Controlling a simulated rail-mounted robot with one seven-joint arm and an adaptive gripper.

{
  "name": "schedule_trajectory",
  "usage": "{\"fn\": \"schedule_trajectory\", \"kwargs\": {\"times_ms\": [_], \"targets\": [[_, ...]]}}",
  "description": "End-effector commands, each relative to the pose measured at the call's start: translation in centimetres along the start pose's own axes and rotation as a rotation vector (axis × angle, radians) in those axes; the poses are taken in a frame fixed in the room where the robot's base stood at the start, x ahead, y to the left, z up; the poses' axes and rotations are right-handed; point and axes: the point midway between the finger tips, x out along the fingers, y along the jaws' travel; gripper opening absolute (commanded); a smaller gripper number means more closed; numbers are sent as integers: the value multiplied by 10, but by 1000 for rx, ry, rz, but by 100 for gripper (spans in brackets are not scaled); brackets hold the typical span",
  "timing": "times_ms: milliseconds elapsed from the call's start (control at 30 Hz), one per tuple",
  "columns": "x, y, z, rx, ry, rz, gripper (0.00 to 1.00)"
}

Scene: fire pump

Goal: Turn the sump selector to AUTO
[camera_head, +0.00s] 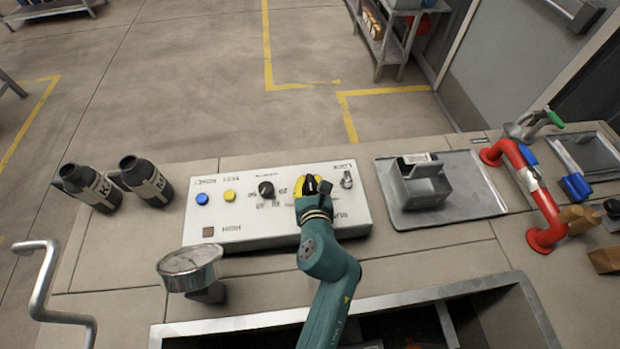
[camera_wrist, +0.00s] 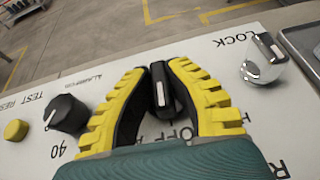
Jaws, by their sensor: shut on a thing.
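The control panel (camera_head: 255,232) is a white box on the counter. My gripper (camera_head: 312,187) reaches over its right half from the front. In the wrist view my gripper's yellow-and-black fingers (camera_wrist: 160,88) are shut on a black selector knob (camera_wrist: 159,92) with a white pointer line, one finger on each side. Lettering beside it is partly hidden; "OFF" and an "A" show below the knob. In the head view the fingers mostly cover this knob. A second black knob (camera_wrist: 66,114) with a number scale stands to its left, apart from the fingers.
A metal LOCK key switch (camera_head: 346,180) is just right of the fingers. Blue (camera_head: 202,198) and yellow (camera_head: 229,196) buttons are at the panel's left. A gauge (camera_head: 190,268) stands in front. A metal tray (camera_head: 470,205) with a grey block lies to the right.

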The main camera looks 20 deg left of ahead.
Motion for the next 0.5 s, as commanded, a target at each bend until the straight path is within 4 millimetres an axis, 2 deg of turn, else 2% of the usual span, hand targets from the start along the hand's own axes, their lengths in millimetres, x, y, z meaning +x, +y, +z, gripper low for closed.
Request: {"fn": "schedule_trajectory", "kwargs": {"times_ms": [500], "targets": [[-4, 2, 6, 80, 12, -191, 0]]}}
